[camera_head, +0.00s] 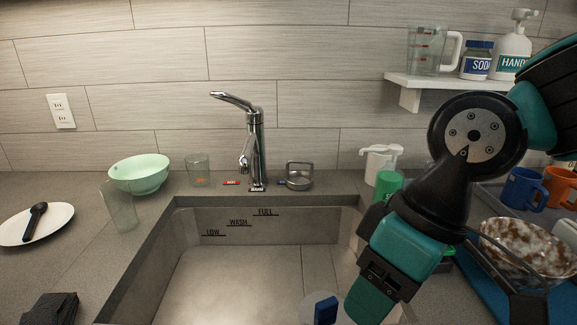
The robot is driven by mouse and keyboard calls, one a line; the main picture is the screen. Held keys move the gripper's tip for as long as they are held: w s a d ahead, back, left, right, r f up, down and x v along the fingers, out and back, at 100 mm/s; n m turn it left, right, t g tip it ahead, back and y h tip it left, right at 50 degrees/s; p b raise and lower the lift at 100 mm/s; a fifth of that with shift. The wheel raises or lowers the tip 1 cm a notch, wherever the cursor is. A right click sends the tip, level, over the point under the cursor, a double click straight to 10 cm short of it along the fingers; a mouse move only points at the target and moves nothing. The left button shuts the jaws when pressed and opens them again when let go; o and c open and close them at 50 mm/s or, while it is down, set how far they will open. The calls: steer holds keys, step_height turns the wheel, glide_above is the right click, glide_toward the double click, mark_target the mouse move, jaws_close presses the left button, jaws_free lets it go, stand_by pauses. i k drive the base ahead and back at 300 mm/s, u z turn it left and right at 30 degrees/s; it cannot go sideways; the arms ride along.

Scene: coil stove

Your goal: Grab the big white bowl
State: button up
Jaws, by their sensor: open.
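A large white bowl (507,239) with brown stains lies at the right, on or above a blue surface. Dark bars cross in front of its lower part, and I cannot tell what they belong to. My arm comes down from the upper right, left of this bowl, and leaves the picture at the bottom. The jaws of my gripper cannot be made out.
The sink (230,280) fills the lower middle, with a faucet (256,150) behind it. A pale green bowl (140,174), a glass (120,206) and a white plate (52,228) stand at left. Mugs (522,188) and a soap bottle (388,185) stand at right.

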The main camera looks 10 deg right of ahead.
mark_target(550, 256)
steer(key=k, duration=1.15)
steer(key=z, duration=0.25)
steer(key=i, duration=0.7)
steer(key=z, duration=0.7)
